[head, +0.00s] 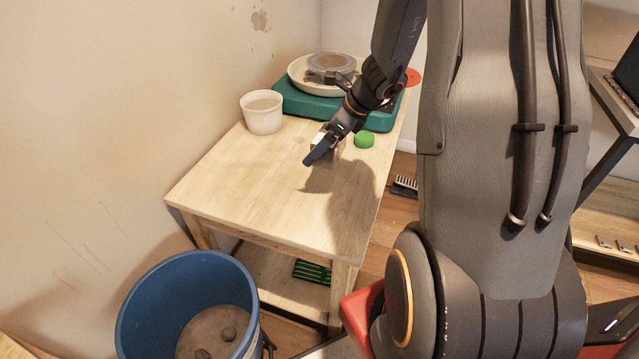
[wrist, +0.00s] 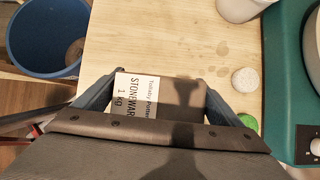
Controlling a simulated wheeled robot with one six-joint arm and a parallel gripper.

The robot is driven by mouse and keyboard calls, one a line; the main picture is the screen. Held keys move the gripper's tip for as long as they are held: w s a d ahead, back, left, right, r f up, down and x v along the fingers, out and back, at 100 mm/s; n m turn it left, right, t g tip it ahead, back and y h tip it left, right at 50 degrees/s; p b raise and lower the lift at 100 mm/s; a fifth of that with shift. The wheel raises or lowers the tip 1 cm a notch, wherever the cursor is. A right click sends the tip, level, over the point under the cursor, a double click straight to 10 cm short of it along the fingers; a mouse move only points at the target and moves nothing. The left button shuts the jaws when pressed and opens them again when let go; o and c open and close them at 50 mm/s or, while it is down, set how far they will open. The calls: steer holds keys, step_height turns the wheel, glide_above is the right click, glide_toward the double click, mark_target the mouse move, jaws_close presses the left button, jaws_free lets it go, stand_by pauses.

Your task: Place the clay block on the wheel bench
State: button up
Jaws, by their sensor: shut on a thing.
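The clay block (wrist: 182,92) is grey-brown with a white label reading "STONEWARE 1 KG". In the wrist view it sits between the two blue fingers of my gripper (wrist: 155,90), which is shut on it. In the head view my gripper (head: 324,150) is low over the middle of the wheel bench (head: 235,180), a light wooden table, and mostly hides the block. A shadow lies on the bench just in front. I cannot tell whether the block touches the top. The bench top also fills the middle of the wrist view (wrist: 150,40).
A teal pottery wheel (head: 290,100) stands at the bench's back. A white tub (head: 262,112) is at its left edge. A green round item (head: 364,139) and a pale round piece (wrist: 245,80) lie near my gripper. A blue bucket (head: 150,300) stands in front. The bench's near left is clear.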

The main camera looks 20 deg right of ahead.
steer(key=shift+w+f+b, duration=0.25)
steer(key=shift+f, duration=1.7)
steer(key=shift+w+f+b, duration=0.25)
steer(key=shift+w+f, duration=0.05)
steer(key=shift+f, duration=1.7)
steer(key=shift+w+f+b, duration=0.25)
steer(key=shift+f, duration=1.7)
steer(key=shift+f, duration=0.1)
steer(key=o, duration=1.7)
